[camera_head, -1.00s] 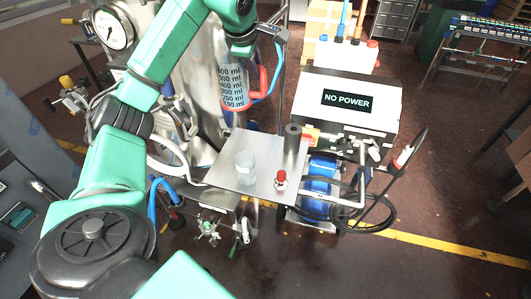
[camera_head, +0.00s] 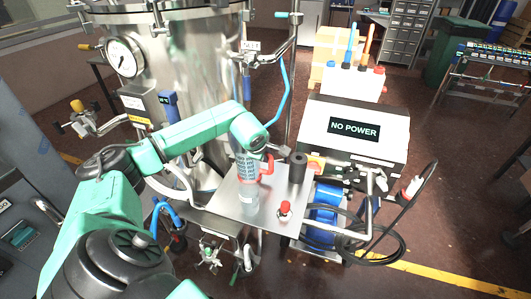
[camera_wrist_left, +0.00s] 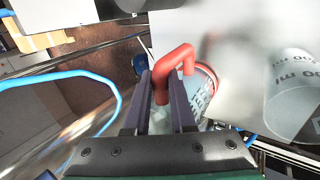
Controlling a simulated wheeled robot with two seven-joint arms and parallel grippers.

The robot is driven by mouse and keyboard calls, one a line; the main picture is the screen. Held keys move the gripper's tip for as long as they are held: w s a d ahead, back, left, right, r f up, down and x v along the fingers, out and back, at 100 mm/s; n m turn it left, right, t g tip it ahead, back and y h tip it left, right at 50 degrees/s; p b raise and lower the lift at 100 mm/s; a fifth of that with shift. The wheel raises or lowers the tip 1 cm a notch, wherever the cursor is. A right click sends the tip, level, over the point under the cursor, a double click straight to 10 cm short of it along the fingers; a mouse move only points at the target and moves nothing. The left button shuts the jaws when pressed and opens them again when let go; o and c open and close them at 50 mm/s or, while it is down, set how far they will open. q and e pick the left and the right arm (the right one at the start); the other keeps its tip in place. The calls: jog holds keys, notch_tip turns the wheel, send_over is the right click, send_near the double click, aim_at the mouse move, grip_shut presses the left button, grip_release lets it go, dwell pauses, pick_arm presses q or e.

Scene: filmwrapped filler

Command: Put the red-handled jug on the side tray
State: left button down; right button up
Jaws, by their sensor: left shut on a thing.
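The jug with ml markings (camera_head: 243,165) and a red handle (camera_head: 267,166) is over the metal side tray (camera_head: 222,197), nearly upright. My left gripper (camera_head: 262,154) is shut on the red handle. In the left wrist view the handle (camera_wrist_left: 176,58) runs between the fingers (camera_wrist_left: 164,88), and the jug body (camera_wrist_left: 203,92) shows just right of them. I cannot tell whether the jug's base touches the tray. My right gripper is not in view.
A clear marked beaker (camera_head: 249,200) stands on the tray close in front of the jug. A dark cylinder (camera_head: 298,167) and a red-topped fitting (camera_head: 285,210) are on its right side. The steel tank (camera_head: 195,70) rises behind. The NO POWER box (camera_head: 355,130) stands to the right.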

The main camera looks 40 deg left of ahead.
pick_arm(q)
jog(key=shift+s+f, duration=0.15)
jog(key=c, duration=0.8)
grip_release()
jog(key=shift+f, duration=0.1)
jog(key=shift+o, duration=0.2)
jog(key=shift+a, duration=0.1)
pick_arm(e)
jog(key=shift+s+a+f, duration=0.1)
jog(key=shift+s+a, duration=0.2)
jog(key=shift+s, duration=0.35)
pick_arm(q)
jog(key=b+v, duration=0.3)
jog(key=v, duration=0.9)
jog(key=shift+b, duration=0.4)
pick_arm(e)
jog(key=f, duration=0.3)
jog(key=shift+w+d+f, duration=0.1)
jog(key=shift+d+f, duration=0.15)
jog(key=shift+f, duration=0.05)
